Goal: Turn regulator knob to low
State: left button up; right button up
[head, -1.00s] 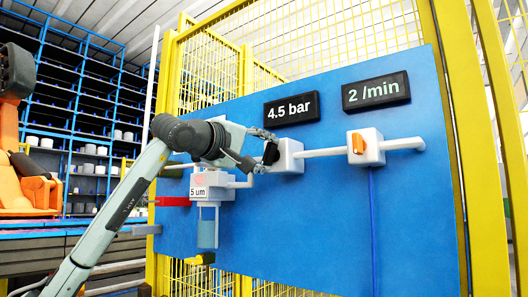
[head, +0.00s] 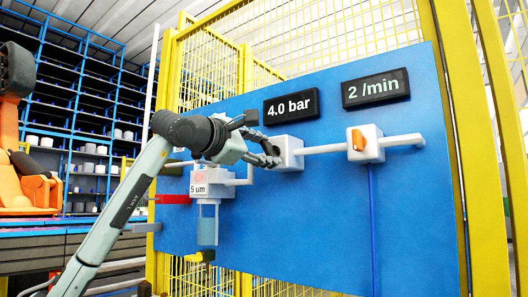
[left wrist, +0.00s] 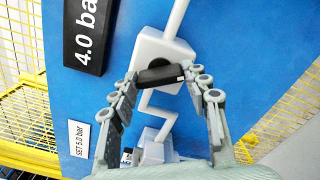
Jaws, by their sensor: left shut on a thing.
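The regulator is a white block (head: 291,152) on the blue panel, with a white pipe leading right from it. Its dark knob (left wrist: 160,75) shows in the left wrist view as a black bar across a round base. My left gripper (head: 272,153) is at the block's left face, shut on the knob, with a finger on each end of the bar in the left wrist view. In the head view the fingers mostly hide the knob. The pressure display (head: 291,102) above reads 4.0 bar. My right gripper is out of view.
A second display (head: 376,88) reads 2 /min above a white valve block (head: 366,143) with an orange knob (head: 358,140). A filter (head: 207,220) marked 5 um hangs below my gripper. A label (left wrist: 77,138) reads SET 5.0 bar. Yellow fencing surrounds the panel.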

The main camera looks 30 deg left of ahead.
pick_arm(q)
jog(key=shift+n, duration=1)
jog(key=n+b, duration=0.1)
jog(key=n, duration=0.3)
jog(key=shift+n, duration=0.3)
jog(key=n, duration=0.4)
jog(key=shift+n, duration=0.5)
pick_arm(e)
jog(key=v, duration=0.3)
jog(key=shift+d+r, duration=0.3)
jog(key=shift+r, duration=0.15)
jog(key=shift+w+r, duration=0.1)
pick_arm(q)
jog(key=o, duration=1.2)
jog(key=shift+c, duration=0.2)
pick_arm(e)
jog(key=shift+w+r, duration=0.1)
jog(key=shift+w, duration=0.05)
